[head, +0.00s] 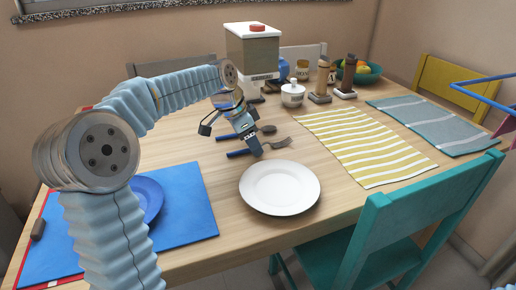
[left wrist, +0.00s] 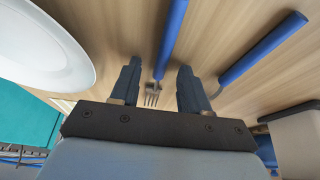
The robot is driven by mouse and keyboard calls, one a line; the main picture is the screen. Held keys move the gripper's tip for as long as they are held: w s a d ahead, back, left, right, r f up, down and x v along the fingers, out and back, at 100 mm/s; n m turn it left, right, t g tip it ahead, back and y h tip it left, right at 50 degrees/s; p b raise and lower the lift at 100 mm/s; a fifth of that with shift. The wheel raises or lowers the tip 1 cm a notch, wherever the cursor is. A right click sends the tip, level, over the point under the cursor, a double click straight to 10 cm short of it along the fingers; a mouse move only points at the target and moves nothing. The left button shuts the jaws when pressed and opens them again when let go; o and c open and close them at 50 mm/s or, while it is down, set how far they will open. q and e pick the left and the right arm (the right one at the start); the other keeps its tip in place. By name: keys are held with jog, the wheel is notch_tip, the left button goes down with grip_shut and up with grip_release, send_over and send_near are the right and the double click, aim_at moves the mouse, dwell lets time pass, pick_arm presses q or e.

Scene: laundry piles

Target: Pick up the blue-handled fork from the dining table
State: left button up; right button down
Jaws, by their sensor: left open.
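The blue-handled fork (head: 277,144) lies on the dining table (head: 228,235) behind the white plate (head: 280,187), its tines pointing right. My left gripper (head: 252,150) is over it and hides part of its middle. In the left wrist view, the fork (left wrist: 172,40) passes between the two spread fingers of the left gripper (left wrist: 158,72), its tines toward the palm. The fingers are open and not closed on it; the exact height gap cannot be told. My right gripper is not in view.
A blue-handled spoon (head: 268,129) lies just behind the fork; its handle shows in the left wrist view (left wrist: 262,50). A white lidded pot (head: 292,95), mills (head: 322,80) and a dispenser (head: 253,50) stand farther back. A yellow striped mat (head: 365,148) lies right, a teal chair (head: 410,222) in front.

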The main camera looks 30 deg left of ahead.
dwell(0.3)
pick_arm(q)
grip_shut()
dwell(0.3)
